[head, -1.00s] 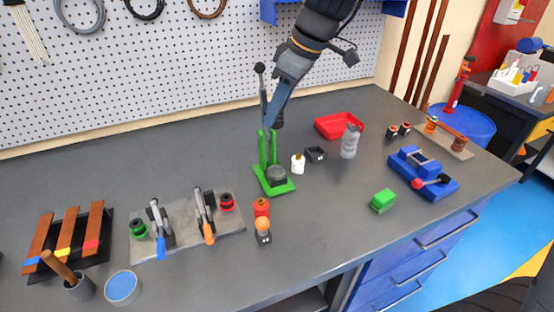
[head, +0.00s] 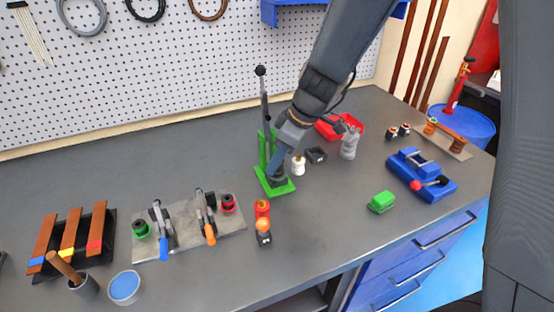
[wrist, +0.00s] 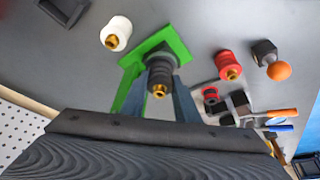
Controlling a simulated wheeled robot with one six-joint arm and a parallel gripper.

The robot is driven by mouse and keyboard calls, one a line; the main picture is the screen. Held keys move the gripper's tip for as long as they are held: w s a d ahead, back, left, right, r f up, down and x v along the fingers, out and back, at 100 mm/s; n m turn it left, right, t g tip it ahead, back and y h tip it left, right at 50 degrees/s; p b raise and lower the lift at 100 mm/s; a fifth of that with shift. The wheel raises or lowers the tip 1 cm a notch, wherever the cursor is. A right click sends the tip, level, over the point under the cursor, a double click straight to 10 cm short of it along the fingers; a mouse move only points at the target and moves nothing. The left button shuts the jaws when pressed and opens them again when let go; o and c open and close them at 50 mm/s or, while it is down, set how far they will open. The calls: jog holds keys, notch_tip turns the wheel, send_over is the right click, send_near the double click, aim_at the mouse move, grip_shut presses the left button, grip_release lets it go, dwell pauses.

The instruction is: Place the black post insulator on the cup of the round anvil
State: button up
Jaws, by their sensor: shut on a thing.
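The black post insulator (wrist: 160,84) is between my gripper's fingers in the wrist view, its brass end facing the camera. My gripper (wrist: 163,80) is shut on it. In the head view my gripper (head: 278,172) is low at the round anvil, which stands on a green base (head: 286,187) with an upright and a lever. The fingers and insulator hide most of the anvil and its cup. The green base (wrist: 168,42) also shows around the insulator in the wrist view. I cannot tell whether the insulator touches the cup.
A white insulator (head: 298,167) and a black box (head: 316,155) stand right of the anvil. A red insulator (head: 262,208) and an orange-balled black piece (head: 263,232) stand in front. The upright lever (head: 264,105) rises close to my arm.

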jog(key=shift+f, duration=0.15)
jog(key=o, duration=0.8)
jog(key=shift+o, duration=0.2)
jog(key=shift+r, duration=0.3)
jog(key=b+v, duration=0.1)
jog(key=v, duration=1.1)
jog(key=s+d+f+m+h, duration=0.1)
jog(key=s+d+f+m, duration=0.3)
jog(key=d, duration=0.1)
jog(key=s+d+f+m+h, duration=0.1)
jog(key=s+d+f+m, duration=0.3)
jog(key=s+d+m, duration=0.1)
jog(key=s+d+f+m+g+h, duration=0.1)
jog(key=s+d+f+m+h, duration=0.1)
jog(key=s+d+f+m, duration=0.2)
jog(key=shift+s+d+m, duration=0.3)
jog(key=shift+s+d, duration=0.05)
jog(key=shift+d, duration=0.3)
